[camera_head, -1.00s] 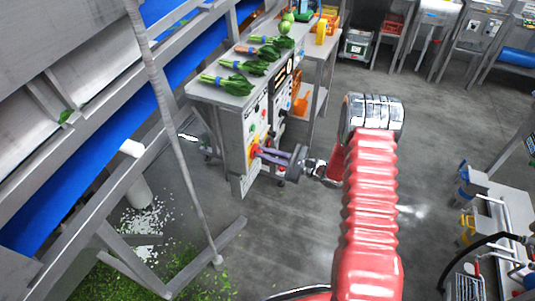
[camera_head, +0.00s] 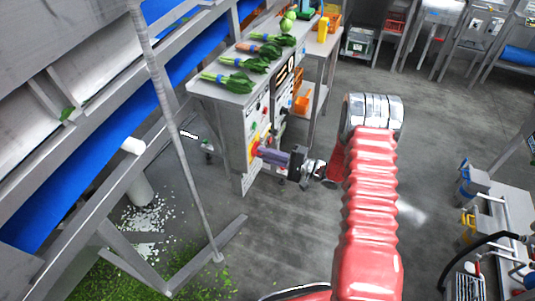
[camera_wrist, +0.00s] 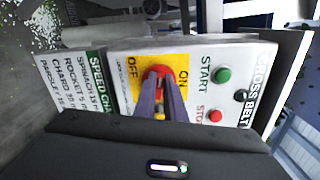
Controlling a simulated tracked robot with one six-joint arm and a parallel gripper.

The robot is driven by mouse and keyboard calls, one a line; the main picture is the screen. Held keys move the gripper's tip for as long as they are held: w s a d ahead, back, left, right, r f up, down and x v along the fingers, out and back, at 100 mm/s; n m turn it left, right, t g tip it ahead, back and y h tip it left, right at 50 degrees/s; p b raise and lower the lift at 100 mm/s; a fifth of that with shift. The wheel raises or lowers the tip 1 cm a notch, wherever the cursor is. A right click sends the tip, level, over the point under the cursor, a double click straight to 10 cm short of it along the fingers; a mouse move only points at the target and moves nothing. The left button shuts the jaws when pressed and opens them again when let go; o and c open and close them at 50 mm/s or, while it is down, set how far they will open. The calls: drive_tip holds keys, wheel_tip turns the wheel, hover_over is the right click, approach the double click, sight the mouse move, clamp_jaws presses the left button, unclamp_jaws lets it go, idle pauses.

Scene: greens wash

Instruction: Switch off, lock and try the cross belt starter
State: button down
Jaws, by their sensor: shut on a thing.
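The cross belt starter (camera_wrist: 247,50) fills the wrist view as a white panel with "CROSS BELT" lettering. Its red rotary switch (camera_wrist: 158,73) sits on a yellow plate (camera_wrist: 133,97) between the words OFF and ON. My gripper (camera_wrist: 160,95) is shut on the switch, its two purple-grey fingers reaching the red knob. The fingers cover much of the knob, so I cannot tell which word it points to. A green START button (camera_wrist: 222,75) and a red STOP button (camera_wrist: 215,116) are beside it. In the head view my gripper (camera_head: 260,151) meets the panel front.
A speed chart (camera_wrist: 75,85) is beside the starter. Bunches of greens (camera_head: 228,80) lie on the bench top above. A sloping grey post (camera_head: 180,140) and blue belt (camera_head: 60,190) stand left.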

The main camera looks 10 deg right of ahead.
drive_tip(key=shift+s+a+f+n, duration=0.1)
drive_tip(key=shift+a+f+n, duration=0.05)
drive_tip(key=shift+n, duration=0.45)
drive_tip(key=shift+s+a+f+n, duration=0.1)
drive_tip(key=shift+f+n, duration=0.05)
drive_tip(key=shift+n, duration=0.45)
drive_tip(key=c, duration=2.1)
unclamp_jaws()
drive_tip(key=shift+o, duration=1.4)
drive_tip(key=shift+d, duration=0.1)
drive_tip(key=shift+w+r, duration=0.1)
drive_tip(key=shift+d, duration=0.1)
drive_tip(key=v, duration=1.3)
drive_tip(key=shift+s+d, duration=0.25)
